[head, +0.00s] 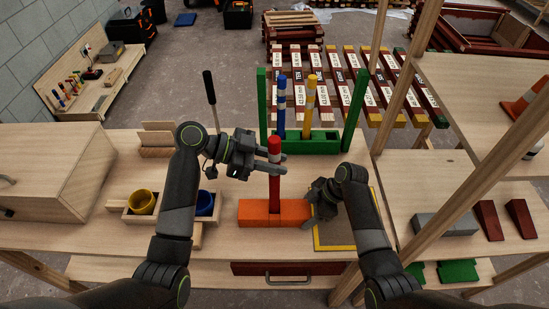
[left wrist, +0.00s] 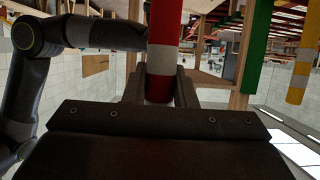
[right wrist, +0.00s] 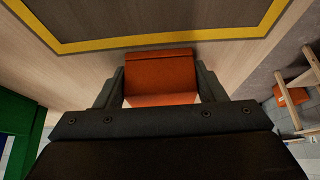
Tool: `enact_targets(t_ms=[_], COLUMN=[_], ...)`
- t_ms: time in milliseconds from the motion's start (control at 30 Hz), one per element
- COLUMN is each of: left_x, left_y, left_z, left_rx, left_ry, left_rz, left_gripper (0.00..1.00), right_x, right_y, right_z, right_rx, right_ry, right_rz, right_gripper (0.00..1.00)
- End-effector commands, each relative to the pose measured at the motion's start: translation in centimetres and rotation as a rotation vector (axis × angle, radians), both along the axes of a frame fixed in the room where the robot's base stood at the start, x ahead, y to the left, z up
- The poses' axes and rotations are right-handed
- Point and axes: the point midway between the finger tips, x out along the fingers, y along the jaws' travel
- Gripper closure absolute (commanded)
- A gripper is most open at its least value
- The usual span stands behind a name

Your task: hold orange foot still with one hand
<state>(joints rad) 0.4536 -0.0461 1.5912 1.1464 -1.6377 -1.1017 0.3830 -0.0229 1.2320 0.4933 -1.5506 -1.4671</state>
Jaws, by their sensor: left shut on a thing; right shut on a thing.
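The orange foot (head: 254,212) lies on the bench as a long block. A red batten with a white band (head: 274,185) stands upright at it. My left gripper (head: 274,160) is shut on the red batten, near its upper part; the batten also shows between the fingers in the left wrist view (left wrist: 163,55). My right gripper (head: 312,213) is shut on the right end of the orange foot, which shows between its fingers in the right wrist view (right wrist: 160,80). The batten's lower end is at the foot; whether it is fully seated I cannot tell.
A green foot (head: 318,143) behind holds blue (head: 281,110) and yellow (head: 309,105) battens, with green posts beside it. A yellow-bordered mat (head: 345,247) lies at right. Yellow (head: 141,203) and blue (head: 204,204) cups stand in a tray at left. A wooden post (head: 398,190) rises at right.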

Motion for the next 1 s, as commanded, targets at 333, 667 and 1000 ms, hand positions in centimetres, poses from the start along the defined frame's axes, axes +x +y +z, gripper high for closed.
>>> enact_targets(t_ms=[333,667,1000], left_x=[0.0,0.0,0.0], left_y=[0.0,0.0,0.0], left_z=[-0.9,-1.7,-2.6], left_rx=[-0.001,-0.001,0.0], left_ry=[0.002,0.001,0.001], left_rz=[0.001,0.002,0.0], left_gripper=[1.0,1.0,1.0], right_x=[0.0,0.0,0.0], right_y=[0.0,0.0,0.0], right_z=[0.0,0.0,0.0], right_rx=[0.0,0.0,0.0], right_ry=[0.0,0.0,0.0], right_rz=[0.0,0.0,0.0], right_gripper=[0.56,0.56,0.56])
